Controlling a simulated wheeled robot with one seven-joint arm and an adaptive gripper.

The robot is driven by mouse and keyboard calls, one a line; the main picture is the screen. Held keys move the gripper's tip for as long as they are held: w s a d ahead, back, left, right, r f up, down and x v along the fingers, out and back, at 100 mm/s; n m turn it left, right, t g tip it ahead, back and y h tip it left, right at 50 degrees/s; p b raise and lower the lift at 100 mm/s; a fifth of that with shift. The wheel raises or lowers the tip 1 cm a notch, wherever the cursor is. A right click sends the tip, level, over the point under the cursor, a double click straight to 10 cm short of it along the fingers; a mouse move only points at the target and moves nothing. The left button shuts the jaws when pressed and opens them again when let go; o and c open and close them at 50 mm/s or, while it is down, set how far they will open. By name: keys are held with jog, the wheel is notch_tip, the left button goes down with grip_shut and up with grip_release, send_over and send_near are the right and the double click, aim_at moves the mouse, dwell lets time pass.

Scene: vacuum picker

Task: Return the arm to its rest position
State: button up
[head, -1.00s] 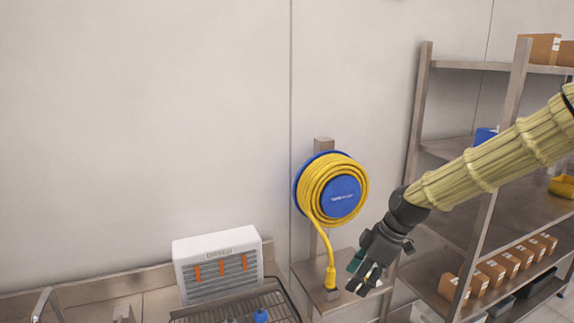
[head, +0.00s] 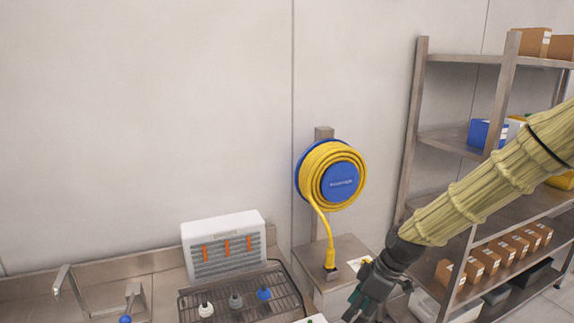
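My gripper (head: 357,303) is at the bottom of the head view, right of centre, at the end of my arm in its pale yellow ribbed sleeve. It points down and left, in front of the steel counter's right end. Its fingers are dark and partly cut off near the frame edge. No held object shows between them, but I cannot tell how wide they stand apart.
A yellow hose reel (head: 340,182) hangs on a post, its end at a small block on the counter. A white unit (head: 224,246) stands behind a wire rack (head: 272,304) with several small suction cups. A steel shelf (head: 463,146) with boxes stands right, behind my arm.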

jog(key=s+f+m+b, duration=0.1)
jog(key=s+f+m, duration=0.15)
jog(key=f, duration=0.55)
jog(key=s+f+m+b, duration=0.1)
jog(key=s+f, duration=0.2)
jog(key=f, duration=0.4)
jog(key=s+d+f+m+h+b, duration=0.2)
jog(key=s+f+m, duration=0.3)
jog(key=s+f, duration=0.8)
jog(key=s+d+f+m+h+b, duration=0.2)
jog(key=s+f+m+b, duration=0.3)
jog(key=s+f, duration=0.9)
jog(key=shift+s+d+g, duration=0.4)
jog(key=shift+s+d, duration=0.05)
jog(key=shift+s, duration=0.55)
jog(key=shift+f, duration=0.1)
